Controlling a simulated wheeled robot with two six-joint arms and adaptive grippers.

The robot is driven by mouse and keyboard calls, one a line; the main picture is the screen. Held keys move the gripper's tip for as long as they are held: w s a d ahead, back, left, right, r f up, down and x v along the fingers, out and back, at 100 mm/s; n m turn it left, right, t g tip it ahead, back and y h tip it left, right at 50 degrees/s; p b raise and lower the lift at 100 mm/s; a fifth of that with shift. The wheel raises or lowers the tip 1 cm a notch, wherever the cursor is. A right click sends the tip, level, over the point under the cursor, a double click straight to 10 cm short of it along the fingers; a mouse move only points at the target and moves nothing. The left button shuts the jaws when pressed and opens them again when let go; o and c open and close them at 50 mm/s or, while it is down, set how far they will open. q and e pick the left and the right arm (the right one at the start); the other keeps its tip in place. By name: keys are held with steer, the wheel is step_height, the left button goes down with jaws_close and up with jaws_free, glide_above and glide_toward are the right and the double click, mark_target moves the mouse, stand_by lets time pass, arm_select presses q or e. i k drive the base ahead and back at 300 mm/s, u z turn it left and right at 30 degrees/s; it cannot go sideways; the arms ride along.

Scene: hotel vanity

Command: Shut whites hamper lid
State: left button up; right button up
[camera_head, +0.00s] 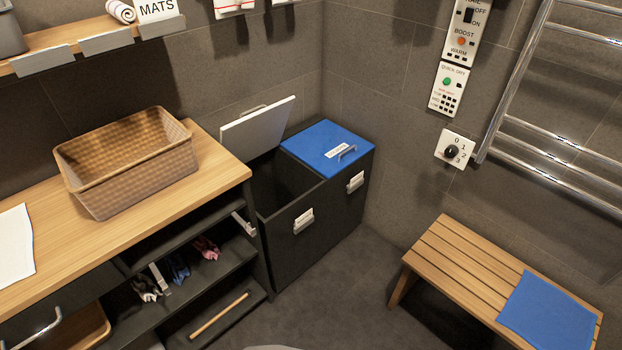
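The hamper (302,246) is a dark box with two compartments in the corner, right of the wooden counter. Its left compartment is open, and its white lid (258,130) stands raised and tilted back toward the wall, with a handle on its far edge. The inside looks dark, and its contents cannot be made out. The right compartment is covered by a flat, shut blue lid (325,143) with a label and a metal handle. Neither of my grippers is in view.
A wicker basket (128,162) stands on the wooden counter (215,168), beside the raised lid. Open shelves below hold small cloth items (178,268). A slatted bench (462,275) with a blue towel (548,310) stands at right. The floor (330,295) before the hamper is clear.

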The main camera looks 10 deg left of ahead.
mark_target(252, 134)
steer(key=z, duration=1.3)
steer(key=i, duration=0.95)
steer(key=u, duration=1)
steer(key=k, duration=0.65)
steer(key=u, duration=0.95)
steer(key=i, duration=0.5)
steer(key=z, duration=0.05)
